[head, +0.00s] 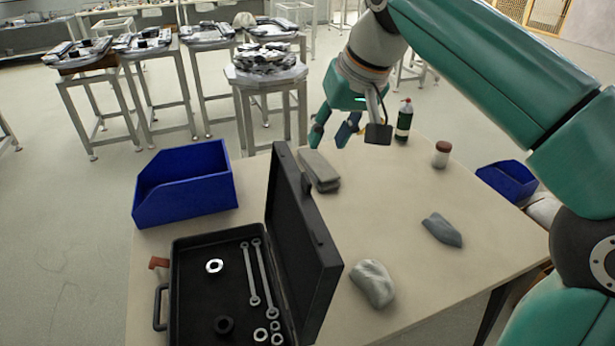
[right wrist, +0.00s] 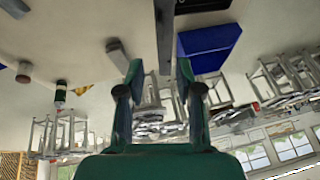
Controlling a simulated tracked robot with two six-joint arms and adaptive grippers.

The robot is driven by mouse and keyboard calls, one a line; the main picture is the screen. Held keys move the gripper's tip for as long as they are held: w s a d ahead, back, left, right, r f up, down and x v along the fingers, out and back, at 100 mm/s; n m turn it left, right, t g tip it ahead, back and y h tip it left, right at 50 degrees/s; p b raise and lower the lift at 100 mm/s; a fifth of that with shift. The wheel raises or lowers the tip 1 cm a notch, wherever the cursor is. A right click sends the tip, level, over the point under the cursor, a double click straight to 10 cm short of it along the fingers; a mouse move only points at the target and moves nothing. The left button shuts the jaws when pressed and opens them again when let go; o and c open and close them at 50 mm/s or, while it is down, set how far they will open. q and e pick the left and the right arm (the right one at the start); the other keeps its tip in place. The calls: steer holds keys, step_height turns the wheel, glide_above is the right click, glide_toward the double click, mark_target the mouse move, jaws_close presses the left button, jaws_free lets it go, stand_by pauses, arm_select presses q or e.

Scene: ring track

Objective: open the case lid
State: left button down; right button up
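The black case (head: 196,300) sits at the front left of the table, its handle facing left. Its lid (head: 303,240) stands up along the case's right side, so the inside shows. Wrenches (head: 265,280) and several metal rings (head: 214,266) lie in the case. My right gripper (head: 333,138) is beyond the lid, over the table's far edge, apart from the lid. In the right wrist view its two fingers (right wrist: 158,75) are spread with nothing held between them. The lid's dark edge (right wrist: 164,32) shows there at the top. My left gripper is not in view.
A blue bin (head: 186,185) stands behind the case. A grey block (head: 320,170), a crumpled cloth (head: 372,284), a blue-grey piece (head: 441,230), a brown-capped jar (head: 441,154) and a dark bottle (head: 404,120) are right of the lid. The table's middle is clear.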

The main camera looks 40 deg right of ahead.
mark_target(307, 179)
steer(key=b+x, duration=0.1)
steer(key=x, duration=1.2)
steer(key=shift+s, duration=0.1)
steer(key=shift+c, duration=0.3)
jaws_close()
